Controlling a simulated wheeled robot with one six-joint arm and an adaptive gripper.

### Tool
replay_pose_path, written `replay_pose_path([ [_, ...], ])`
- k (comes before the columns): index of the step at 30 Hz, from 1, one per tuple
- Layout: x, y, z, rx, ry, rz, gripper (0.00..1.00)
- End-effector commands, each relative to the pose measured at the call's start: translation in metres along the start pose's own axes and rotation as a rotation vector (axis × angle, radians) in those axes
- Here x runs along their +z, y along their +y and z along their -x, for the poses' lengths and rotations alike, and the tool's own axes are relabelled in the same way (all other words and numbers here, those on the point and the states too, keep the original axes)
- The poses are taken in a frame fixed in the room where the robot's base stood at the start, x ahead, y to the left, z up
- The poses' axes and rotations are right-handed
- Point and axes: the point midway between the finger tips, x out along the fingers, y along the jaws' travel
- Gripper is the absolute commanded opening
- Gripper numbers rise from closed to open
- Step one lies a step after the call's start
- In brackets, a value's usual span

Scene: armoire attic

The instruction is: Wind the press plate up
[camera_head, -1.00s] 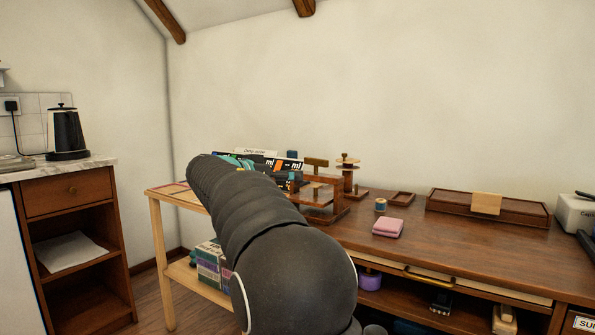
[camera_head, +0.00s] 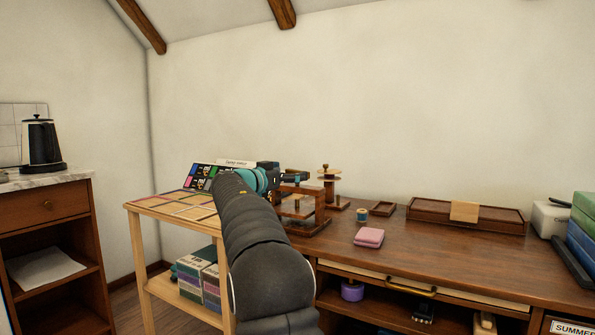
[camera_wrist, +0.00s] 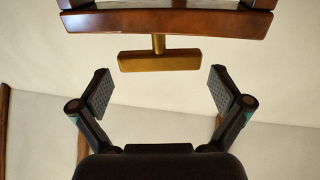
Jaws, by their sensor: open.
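The wooden screw press (camera_head: 320,208) stands at the left end of the brown desk, an open frame with a small screw inside. In the wrist view its top beam (camera_wrist: 170,22) crosses the upper edge. A brass stem joins that beam to the bar-shaped crank handle (camera_wrist: 158,60). My gripper (camera_wrist: 159,92) is open and empty, its two padded fingers spread wide. The handle lies between and just beyond the fingertips, apart from both. In the head view my gripper (camera_head: 293,178) is at the press top and hides the handle. The press plate is not clear.
A spool stand (camera_head: 329,185), thread spool (camera_head: 362,214), pink cloth (camera_head: 369,237) and wooden tray (camera_head: 427,212) are on the desk (camera_head: 450,255). A light side table (camera_head: 150,207) with colour cards is left of the press. The desk's middle front is clear.

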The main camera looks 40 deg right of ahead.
Motion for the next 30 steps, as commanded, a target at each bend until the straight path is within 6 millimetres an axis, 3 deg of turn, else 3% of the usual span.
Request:
replay_pose_path([
  [6, -0.001, 0.000, -0.026, 0.001, 0.000, 0.000, 1.00],
  [18, 0.000, 0.000, -0.033, -0.001, 0.000, 0.000, 1.00],
  [19, 0.000, 0.000, -0.033, -0.001, 0.000, 0.000, 0.97],
  [24, 0.000, 0.000, -0.033, -0.001, 0.000, 0.000, 0.58],
  [30, 0.001, 0.000, -0.033, -0.008, -0.001, 0.000, 0.58],
])
